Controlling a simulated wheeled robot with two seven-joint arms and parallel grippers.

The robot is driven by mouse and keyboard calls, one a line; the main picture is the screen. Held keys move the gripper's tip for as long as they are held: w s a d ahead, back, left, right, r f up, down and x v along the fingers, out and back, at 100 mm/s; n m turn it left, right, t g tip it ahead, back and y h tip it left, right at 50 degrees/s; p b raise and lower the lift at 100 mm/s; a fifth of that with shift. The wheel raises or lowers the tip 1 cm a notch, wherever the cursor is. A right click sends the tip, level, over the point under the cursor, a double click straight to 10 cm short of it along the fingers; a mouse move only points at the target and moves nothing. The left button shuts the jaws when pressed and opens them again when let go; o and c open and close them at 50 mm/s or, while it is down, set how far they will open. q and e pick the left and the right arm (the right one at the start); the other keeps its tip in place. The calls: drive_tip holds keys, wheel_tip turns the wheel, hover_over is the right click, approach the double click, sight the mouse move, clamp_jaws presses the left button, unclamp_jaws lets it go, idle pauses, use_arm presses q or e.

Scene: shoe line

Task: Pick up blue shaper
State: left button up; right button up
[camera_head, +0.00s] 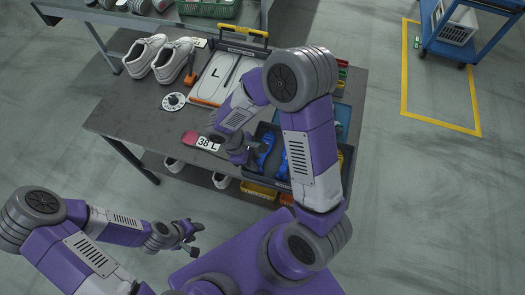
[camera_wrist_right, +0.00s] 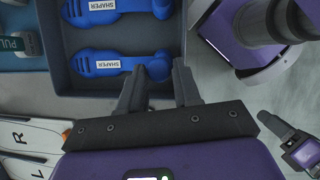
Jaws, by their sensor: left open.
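Two blue shapers lie side by side in a dark tray. In the head view one blue shaper (camera_head: 266,151) shows beside my right gripper, and my arm hides part of the tray (camera_head: 262,129). In the right wrist view the upper shaper (camera_wrist_right: 110,9) and the lower shaper (camera_wrist_right: 118,62) carry white SHAPER labels. My right gripper (camera_wrist_right: 160,72) is open, its two fingers apart near the rounded end of the lower shaper; I cannot tell whether they touch it. It also shows in the head view (camera_head: 246,156). My left gripper (camera_head: 188,235) is open and empty, off the table's front.
The grey table (camera_head: 130,118) holds white shoes (camera_head: 160,60), a board marked L (camera_head: 215,80), a round dial (camera_head: 173,101) and a 38 L label (camera_head: 208,144). A yellow bin (camera_head: 258,190) sits below the front edge. A blue cart (camera_head: 450,45) stands back right.

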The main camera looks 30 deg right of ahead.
drive_tip(key=shift+x, duration=0.9)
drive_tip(key=shift+s+d+f, duration=0.15)
drive_tip(key=shift+s+f, duration=0.05)
drive_tip(key=shift+f, duration=0.15)
drive_tip(key=shift+w, duration=0.1)
clamp_jaws()
drive_tip(key=shift+r, duration=0.1)
